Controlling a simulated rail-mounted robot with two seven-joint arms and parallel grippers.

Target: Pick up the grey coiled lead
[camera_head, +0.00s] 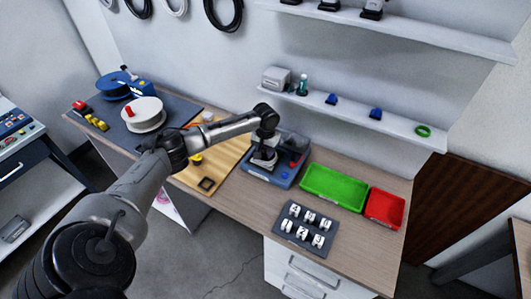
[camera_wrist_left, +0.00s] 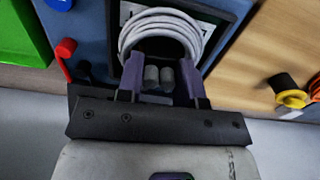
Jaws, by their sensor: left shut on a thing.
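The grey coiled lead (camera_wrist_left: 160,22) shows at the top middle of the left wrist view, as a round bundle of several loops with two grey plug ends side by side below it. My left gripper (camera_wrist_left: 160,78) has its two purple fingers on either side of the lead and is shut on it. In the head view, my left gripper (camera_head: 265,139) is over the blue box (camera_head: 258,178) with a dark top panel. The lead is hard to make out there, and whether it still touches the box is unclear. My right gripper is not in view.
A green tray (camera_head: 333,187) and a red tray (camera_head: 385,208) stand right of the box. A dark tray of white parts (camera_head: 287,231) lies in front. A wooden board (camera_head: 226,172) and a white spool (camera_head: 143,110) are left. A shelf (camera_head: 405,133) overhangs the back.

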